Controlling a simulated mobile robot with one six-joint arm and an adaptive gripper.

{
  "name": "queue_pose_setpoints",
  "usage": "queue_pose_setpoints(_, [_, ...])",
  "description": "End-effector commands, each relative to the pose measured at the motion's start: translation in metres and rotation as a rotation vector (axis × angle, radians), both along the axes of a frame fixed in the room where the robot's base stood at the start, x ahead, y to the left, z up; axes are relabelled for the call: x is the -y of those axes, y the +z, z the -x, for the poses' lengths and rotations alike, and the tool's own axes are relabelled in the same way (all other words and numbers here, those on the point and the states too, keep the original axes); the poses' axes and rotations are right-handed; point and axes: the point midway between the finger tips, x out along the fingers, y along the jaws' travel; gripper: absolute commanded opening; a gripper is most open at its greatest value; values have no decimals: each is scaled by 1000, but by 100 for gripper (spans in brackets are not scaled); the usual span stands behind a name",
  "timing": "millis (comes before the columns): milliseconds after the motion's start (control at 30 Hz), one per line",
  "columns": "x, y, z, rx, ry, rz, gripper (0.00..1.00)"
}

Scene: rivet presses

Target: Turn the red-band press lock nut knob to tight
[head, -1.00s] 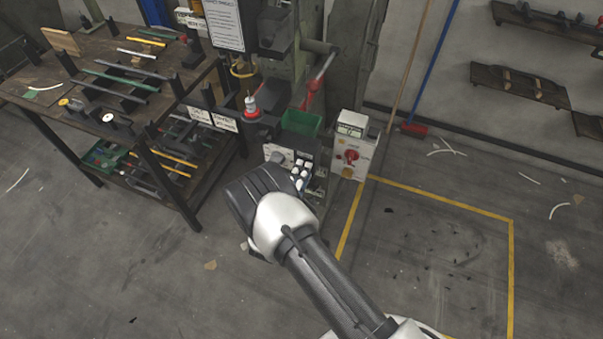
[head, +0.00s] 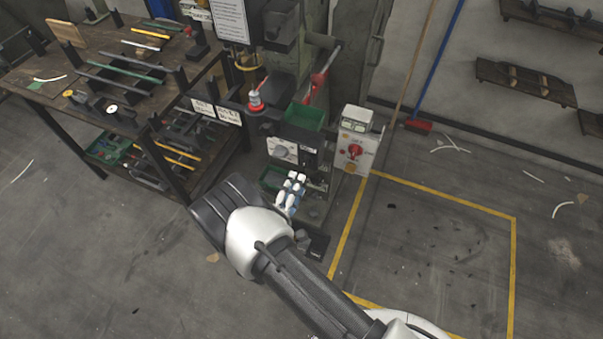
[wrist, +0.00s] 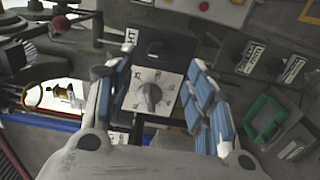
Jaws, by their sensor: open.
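The press stands at the back centre of the head view, with a red band (head: 255,102) on a part at its left side. Its front has a white dial plate (head: 279,152) with a grey knob. I cannot tell which is the lock nut knob. My gripper (head: 290,193) is open, its blue and white fingers apart (wrist: 158,75) on either side of the plate in the wrist view, touching neither knob.
A green bin (head: 304,116) is above the dial plate. A white control box (head: 355,141) with a red switch stands to the right. A workbench (head: 60,93) with tools is at left.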

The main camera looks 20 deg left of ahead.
Motion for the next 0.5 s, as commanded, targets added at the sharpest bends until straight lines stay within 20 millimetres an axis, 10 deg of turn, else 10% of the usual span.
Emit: queue_pose_setpoints(500, [-3, 0, 44, 0, -1, 0, 50])
